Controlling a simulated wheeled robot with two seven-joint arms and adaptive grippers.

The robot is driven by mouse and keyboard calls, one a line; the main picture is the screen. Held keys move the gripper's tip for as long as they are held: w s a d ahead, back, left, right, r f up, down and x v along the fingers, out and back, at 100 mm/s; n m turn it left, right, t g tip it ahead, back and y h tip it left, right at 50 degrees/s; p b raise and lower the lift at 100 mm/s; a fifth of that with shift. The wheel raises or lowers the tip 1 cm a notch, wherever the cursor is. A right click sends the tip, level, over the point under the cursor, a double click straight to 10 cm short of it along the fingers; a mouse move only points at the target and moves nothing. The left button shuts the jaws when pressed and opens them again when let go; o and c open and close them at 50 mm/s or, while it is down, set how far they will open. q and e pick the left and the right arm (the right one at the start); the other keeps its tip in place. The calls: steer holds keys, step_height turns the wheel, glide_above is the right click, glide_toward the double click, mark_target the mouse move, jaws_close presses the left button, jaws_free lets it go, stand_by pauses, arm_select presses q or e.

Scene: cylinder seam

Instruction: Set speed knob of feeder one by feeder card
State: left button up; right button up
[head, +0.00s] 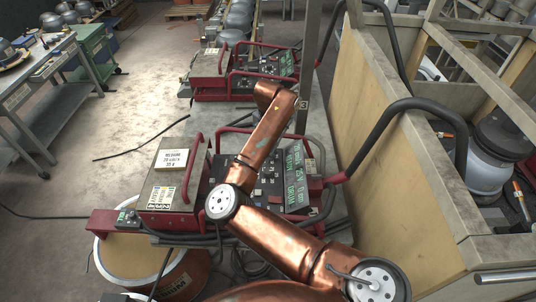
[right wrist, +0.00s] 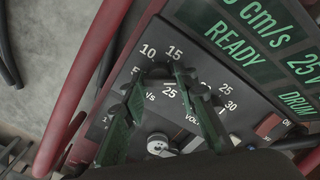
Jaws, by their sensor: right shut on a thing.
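The near feeder (head: 275,190) is a red-framed welding feeder with a dark control panel and green display text, partly hidden by my right arm. A white card (head: 172,159) lies on its grey top, reading MEDIUM with small lines for cm/s and V. In the right wrist view, the green display (right wrist: 235,38) shows 0 cm/s, READY, 25 V and DRUM. My right gripper (right wrist: 172,76) is shut on a dark speed knob (right wrist: 158,72) among printed numbers; the fingers hide much of the knob and its pointer. My left gripper is not in view.
A second red feeder (head: 245,75) stands farther back. A pale panelled crate frame (head: 400,150) stands close on the right, with black hoses before it. A pale knob (right wrist: 158,145) sits lower on the panel. A red bar (right wrist: 82,80) runs beside the panel.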

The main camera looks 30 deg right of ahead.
steer(key=shift+d+m+b, duration=0.1)
steer(key=shift+m+b, duration=0.2)
steer(key=shift+r, duration=0.1)
steer(key=o, duration=1)
steer(key=shift+c, duration=0.2)
step_height(320, 180, up, 12)
stand_by(0.4)
